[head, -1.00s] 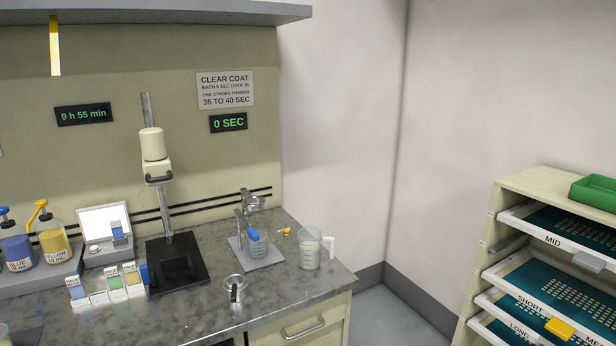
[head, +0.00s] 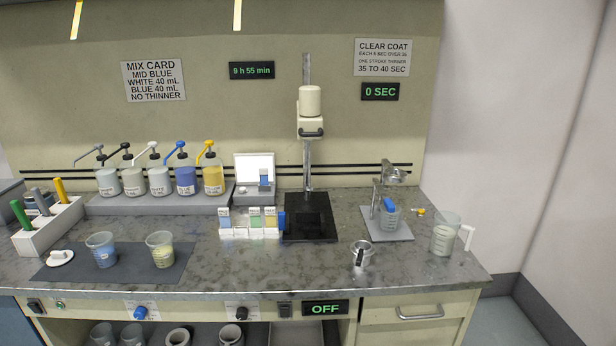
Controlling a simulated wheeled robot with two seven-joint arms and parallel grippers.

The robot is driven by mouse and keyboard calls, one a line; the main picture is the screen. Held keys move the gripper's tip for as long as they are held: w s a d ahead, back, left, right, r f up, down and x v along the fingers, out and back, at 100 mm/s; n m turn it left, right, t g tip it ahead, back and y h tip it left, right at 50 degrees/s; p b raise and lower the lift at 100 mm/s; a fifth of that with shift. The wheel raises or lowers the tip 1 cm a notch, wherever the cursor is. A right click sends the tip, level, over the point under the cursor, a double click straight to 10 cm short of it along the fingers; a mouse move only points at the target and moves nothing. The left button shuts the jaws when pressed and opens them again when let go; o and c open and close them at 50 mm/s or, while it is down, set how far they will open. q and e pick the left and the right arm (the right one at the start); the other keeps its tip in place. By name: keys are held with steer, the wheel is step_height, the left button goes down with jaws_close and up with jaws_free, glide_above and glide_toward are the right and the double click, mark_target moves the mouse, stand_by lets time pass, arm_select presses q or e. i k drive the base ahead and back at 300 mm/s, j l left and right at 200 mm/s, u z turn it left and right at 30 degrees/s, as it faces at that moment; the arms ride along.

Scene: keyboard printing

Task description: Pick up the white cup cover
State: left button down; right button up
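A white cup cover (head: 60,257), a round lid with a small raised knob, lies at the left end of a dark mat (head: 183,268) on the counter. A cup with blue contents (head: 103,252) stands to its right on the mat. A cup with pale yellow contents (head: 161,250) stands farther right on the same mat. Neither of my grippers shows in the head view.
A white rack with coloured handles (head: 50,226) stands behind the cover, at the left. Pump bottles (head: 160,181) line a grey shelf at the back. A mixer stand (head: 310,125) and a clear jug (head: 445,236) are farther right. The counter front between mat and metal cup (head: 361,259) is clear.

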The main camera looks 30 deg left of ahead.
mark_target(56, 259)
steer(key=u, duration=1.6)
steer(key=i+j, duration=0.15)
steer(key=j, duration=0.15)
steer(key=i+j+z, duration=0.1)
steer(key=i+j, duration=0.25)
steer(key=j, duration=0.3)
steer(key=l+z, duration=0.05)
